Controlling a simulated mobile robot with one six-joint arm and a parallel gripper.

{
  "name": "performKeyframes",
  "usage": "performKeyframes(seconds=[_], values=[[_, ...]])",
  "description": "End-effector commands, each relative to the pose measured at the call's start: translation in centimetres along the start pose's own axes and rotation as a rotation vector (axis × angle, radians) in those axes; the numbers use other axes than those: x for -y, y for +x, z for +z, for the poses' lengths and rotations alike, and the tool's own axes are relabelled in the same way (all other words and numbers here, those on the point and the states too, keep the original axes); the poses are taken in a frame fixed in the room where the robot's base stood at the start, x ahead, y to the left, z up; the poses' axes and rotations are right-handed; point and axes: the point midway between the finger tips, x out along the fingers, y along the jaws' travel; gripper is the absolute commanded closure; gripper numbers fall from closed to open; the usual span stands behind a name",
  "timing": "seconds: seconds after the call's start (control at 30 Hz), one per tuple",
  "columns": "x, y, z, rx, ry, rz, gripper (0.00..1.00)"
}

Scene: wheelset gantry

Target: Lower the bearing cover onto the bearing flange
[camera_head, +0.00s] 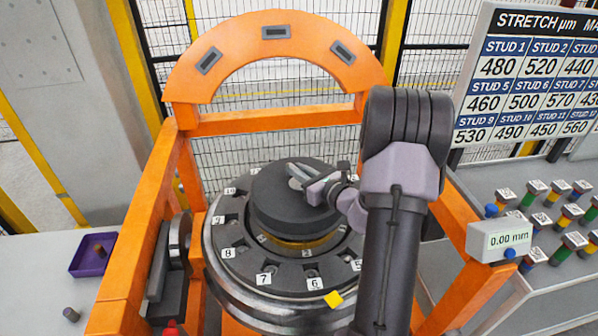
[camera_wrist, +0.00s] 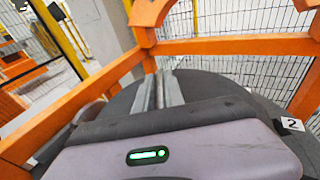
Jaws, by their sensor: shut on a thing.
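The bearing cover (camera_head: 282,208) is a thick dark grey disc near the middle of the head view. It sits over the middle of the bearing flange (camera_head: 290,279), a dark ring with numbered white tags around it. A brass-coloured band (camera_head: 300,243) shows below the cover's front edge; whether the cover touches it I cannot tell. My gripper (camera_head: 298,174) is at the top of the cover, shut on it. In the wrist view the fingers (camera_wrist: 158,92) reach forward over the dark cover (camera_wrist: 125,103). The exact grip point is hidden.
An orange gantry frame (camera_head: 275,33) surrounds the flange. A purple tray (camera_head: 92,254) stands at left with a small dark cylinder (camera_head: 70,314) nearby. At right are a 0.00 mm readout (camera_head: 506,240), several coloured studs (camera_head: 536,193) and a stretch board (camera_head: 530,70). A yellow marker (camera_head: 333,299) is on the rim.

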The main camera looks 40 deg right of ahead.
Motion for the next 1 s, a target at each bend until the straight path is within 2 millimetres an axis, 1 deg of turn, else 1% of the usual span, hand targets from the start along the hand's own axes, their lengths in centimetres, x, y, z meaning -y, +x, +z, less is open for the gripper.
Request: performKeyframes(seconds=[0.63,1.0], values=[[0.02,0.01,0.06,0.001,0.000,0.000,1.00],[0.02,0.13,-0.78,0.001,0.000,0.000,1.00]])
